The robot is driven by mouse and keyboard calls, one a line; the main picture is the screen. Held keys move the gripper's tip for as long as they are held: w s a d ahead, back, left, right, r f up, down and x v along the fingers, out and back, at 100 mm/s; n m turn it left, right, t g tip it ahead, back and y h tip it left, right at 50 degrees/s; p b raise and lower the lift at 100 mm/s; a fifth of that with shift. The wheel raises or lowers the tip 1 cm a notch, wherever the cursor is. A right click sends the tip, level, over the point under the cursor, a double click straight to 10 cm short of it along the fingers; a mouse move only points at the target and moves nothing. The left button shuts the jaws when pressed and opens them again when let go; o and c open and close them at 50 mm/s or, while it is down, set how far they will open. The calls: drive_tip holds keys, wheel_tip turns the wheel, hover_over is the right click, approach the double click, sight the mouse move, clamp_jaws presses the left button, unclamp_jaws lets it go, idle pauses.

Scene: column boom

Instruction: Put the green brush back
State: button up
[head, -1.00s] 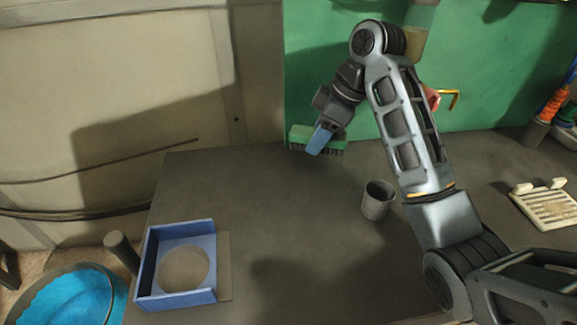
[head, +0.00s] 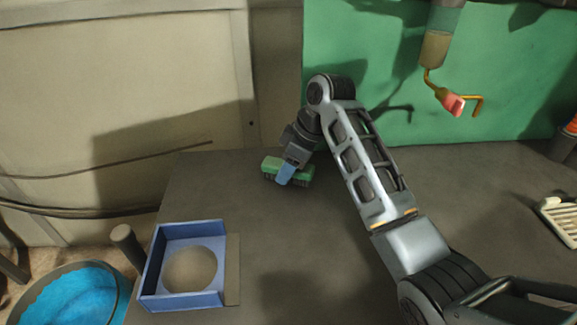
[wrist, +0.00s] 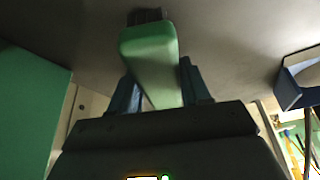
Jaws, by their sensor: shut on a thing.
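The green brush (head: 304,170) has a green block back and dark bristles. My gripper (head: 286,174) is shut on it, with blue fingers on either side of the block. In the head view the brush is over the back left of the grey table, bristles downward; I cannot tell whether they touch the tabletop. In the wrist view the brush (wrist: 150,55) sticks out lengthwise from between the fingers of my gripper (wrist: 160,88). A blue open-fronted box (head: 188,229) with a round pale area in its floor stands at the table's front left, apart from the brush.
The table (head: 270,225) is bare between brush and box. A hook tool with a red part (head: 452,101) hangs before the green wall panel (head: 400,70). A cream slatted rack (head: 562,222) lies at the right. A blue bucket (head: 70,295) stands left of the table.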

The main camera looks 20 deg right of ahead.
drive_tip(key=shift+f, duration=0.15)
drive_tip(key=o, duration=1)
drive_tip(key=shift+f, duration=0.15)
drive_tip(key=p+v, duration=0.1)
drive_tip(key=v, duration=1)
drive_tip(key=shift+s+d+r+p, duration=0.2)
drive_tip(key=shift+r+p, duration=0.15)
drive_tip(key=shift+r, duration=0.3)
